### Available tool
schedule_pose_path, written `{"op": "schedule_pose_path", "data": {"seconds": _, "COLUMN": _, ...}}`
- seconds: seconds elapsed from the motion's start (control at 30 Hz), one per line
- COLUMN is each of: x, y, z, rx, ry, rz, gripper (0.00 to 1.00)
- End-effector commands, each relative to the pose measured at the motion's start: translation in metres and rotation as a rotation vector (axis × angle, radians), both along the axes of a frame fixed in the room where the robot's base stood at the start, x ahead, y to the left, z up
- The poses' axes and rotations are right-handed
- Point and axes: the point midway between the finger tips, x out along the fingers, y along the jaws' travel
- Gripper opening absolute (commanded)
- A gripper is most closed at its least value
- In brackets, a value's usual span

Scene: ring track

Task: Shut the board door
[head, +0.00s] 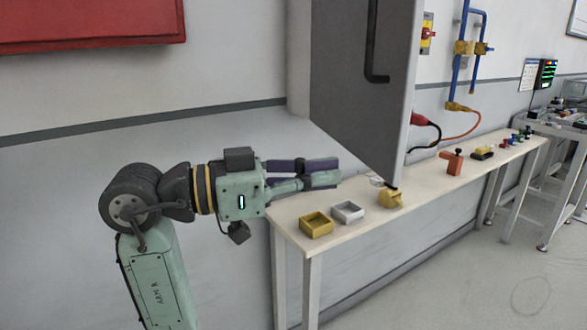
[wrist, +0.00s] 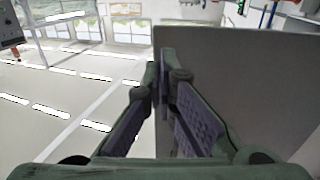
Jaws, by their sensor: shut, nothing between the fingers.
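The board door (head: 352,85) is a large grey panel with a black bar handle. It stands swung open above the bench in the head view, its lower edge slanting down to the right. In the wrist view the grey panel (wrist: 250,95) fills the right side, with its near edge behind my fingers. My gripper (head: 338,172) is shut and empty, just below and left of the door's lower edge in the head view. In the wrist view the fingertips (wrist: 166,70) overlap the panel's left edge. I cannot tell whether they touch it.
A narrow bench (head: 420,195) runs below the door. It carries a yellow tray (head: 316,225), a white tray (head: 348,212), a yellow block (head: 390,200) and an orange object (head: 452,161). Blue pipes (head: 459,60) are on the wall behind. Open floor shows at left in the wrist view.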

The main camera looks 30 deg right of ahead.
Motion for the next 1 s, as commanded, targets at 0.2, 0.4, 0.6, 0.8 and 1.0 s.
{"op": "schedule_pose_path", "data": {"seconds": 0.2, "x": -0.011, "y": -0.044, "z": 0.003, "rx": -0.001, "ry": 0.0, "rz": -0.003, "gripper": 0.0}}
{"op": "schedule_pose_path", "data": {"seconds": 0.4, "x": -0.016, "y": -0.068, "z": 0.002, "rx": -0.002, "ry": 0.001, "rz": 0.001, "gripper": 0.0}}
{"op": "schedule_pose_path", "data": {"seconds": 0.6, "x": -0.017, "y": -0.076, "z": 0.001, "rx": -0.002, "ry": 0.0, "rz": 0.002, "gripper": 0.0}}
{"op": "schedule_pose_path", "data": {"seconds": 0.8, "x": -0.017, "y": -0.076, "z": 0.0, "rx": -0.002, "ry": 0.0, "rz": 0.003, "gripper": 0.0}}
{"op": "schedule_pose_path", "data": {"seconds": 1.0, "x": -0.017, "y": -0.076, "z": 0.0, "rx": -0.002, "ry": 0.0, "rz": 0.005, "gripper": 0.0}}
